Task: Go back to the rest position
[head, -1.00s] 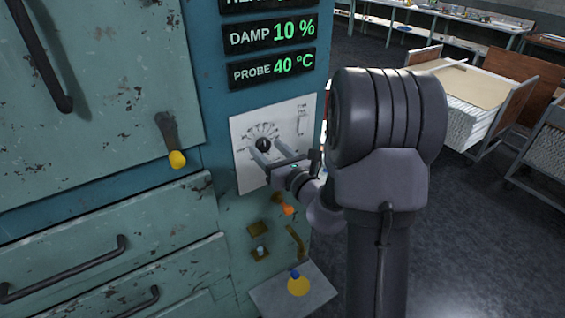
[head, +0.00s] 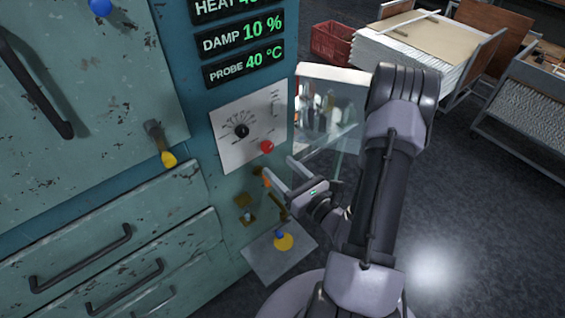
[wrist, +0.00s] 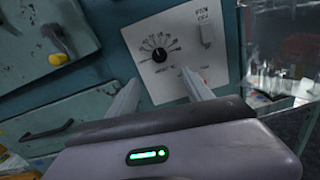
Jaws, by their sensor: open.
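My gripper (head: 279,173) is open and empty in the head view, in front of the teal cabinet, below and to the right of the white dial panel (head: 225,148). The panel carries a black knob (head: 241,130) with a printed scale and a red button (head: 267,146) near its lower right. In the wrist view my gripper (wrist: 163,90) has its two fingers spread, with the panel (wrist: 190,80) and black knob (wrist: 159,55) beyond them. The fingers appear clear of the knob.
A cabinet lever with a yellow end (head: 168,158) and dark drawer handles (head: 80,262) stick out at the left. A low shelf (head: 262,262) holds a yellow round piece (head: 283,241). A glass case (head: 325,120) stands behind my arm. Open dark floor (head: 480,200) lies to the right.

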